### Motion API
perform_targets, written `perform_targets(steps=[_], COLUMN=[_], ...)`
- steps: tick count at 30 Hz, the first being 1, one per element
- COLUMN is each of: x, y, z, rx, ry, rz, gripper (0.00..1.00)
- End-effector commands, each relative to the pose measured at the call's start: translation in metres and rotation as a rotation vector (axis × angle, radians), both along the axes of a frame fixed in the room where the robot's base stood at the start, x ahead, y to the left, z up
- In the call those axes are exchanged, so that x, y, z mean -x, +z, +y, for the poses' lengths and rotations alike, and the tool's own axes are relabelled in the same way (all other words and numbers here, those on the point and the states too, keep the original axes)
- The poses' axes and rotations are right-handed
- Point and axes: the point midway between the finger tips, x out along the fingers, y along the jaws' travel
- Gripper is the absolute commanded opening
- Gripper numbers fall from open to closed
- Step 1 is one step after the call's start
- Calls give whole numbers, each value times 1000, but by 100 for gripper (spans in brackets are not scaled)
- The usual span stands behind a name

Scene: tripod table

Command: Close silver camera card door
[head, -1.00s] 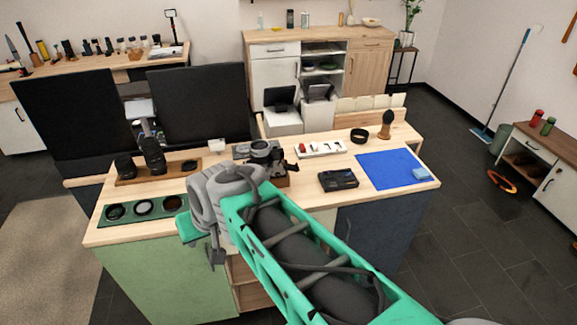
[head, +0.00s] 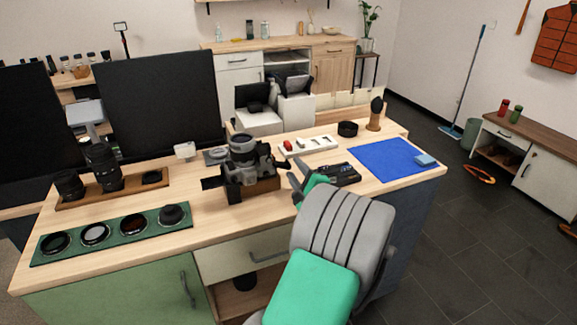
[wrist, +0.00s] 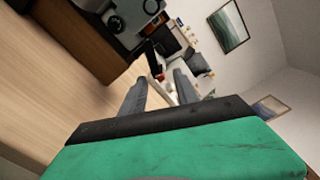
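The silver-grey camera (head: 243,158) stands upright on a wooden block (head: 252,190) on the table; the wrist view shows part of it (wrist: 133,14) at the top. A dark flap (head: 211,183) sticks out on its left, and a dark piece (head: 277,164) juts from its right side. I cannot tell for certain which is the card door. My gripper (head: 294,183) is just right of the camera, apart from the block. In the wrist view its two fingers (wrist: 160,82) are spread with nothing held between them.
A white tray (head: 322,146) with small items and a black device (head: 342,174) lie close to my gripper. A green lens-filter tray (head: 115,234) and a wooden lens tray (head: 130,185) are left. A blue mat (head: 385,161) lies right. The table's front strip before the camera is clear.

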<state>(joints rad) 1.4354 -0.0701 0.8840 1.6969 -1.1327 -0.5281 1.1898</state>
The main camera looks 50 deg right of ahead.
Motion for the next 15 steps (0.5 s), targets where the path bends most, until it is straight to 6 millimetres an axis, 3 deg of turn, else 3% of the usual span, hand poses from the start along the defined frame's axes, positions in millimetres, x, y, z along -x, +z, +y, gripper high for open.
perform_targets(steps=[6, 15], x=[-30, -32], y=[0, 0], z=[-16, -19], rx=[0, 1], ry=[3, -1], rz=[1, 1], gripper=[37, 36])
